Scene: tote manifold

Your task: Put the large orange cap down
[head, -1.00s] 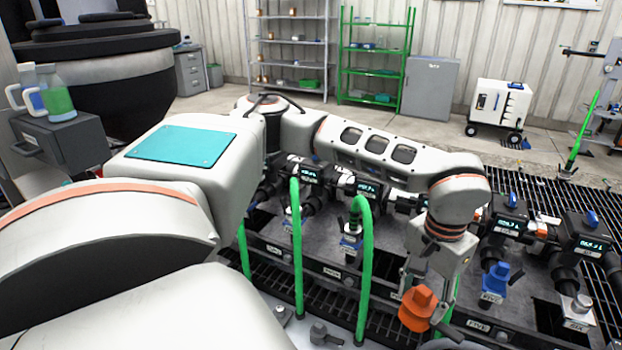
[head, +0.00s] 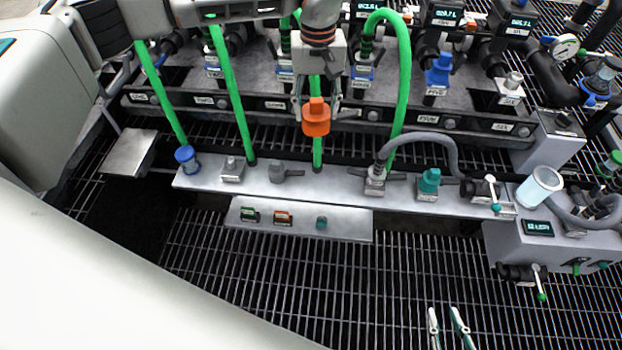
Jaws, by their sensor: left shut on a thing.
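The large orange cap (head: 316,118) is held in the air between the fingers of my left gripper (head: 317,112). It hangs in front of the manifold's label rail, above the narrow grey plate (head: 330,190), with a visible gap below it. Two slim fingertips, which look like my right gripper (head: 446,314), show at the bottom edge over the grating. They stand apart with nothing between them; the rest of that gripper is out of view.
The grey plate carries a blue fitting (head: 186,157), grey fittings and a teal cap (head: 429,181). A smaller plate (head: 300,222) in front holds small coloured parts. Green hoses rise around the held cap. A grey box with a clear cup (head: 540,187) stands right. Bare grating (head: 300,280) lies in front.

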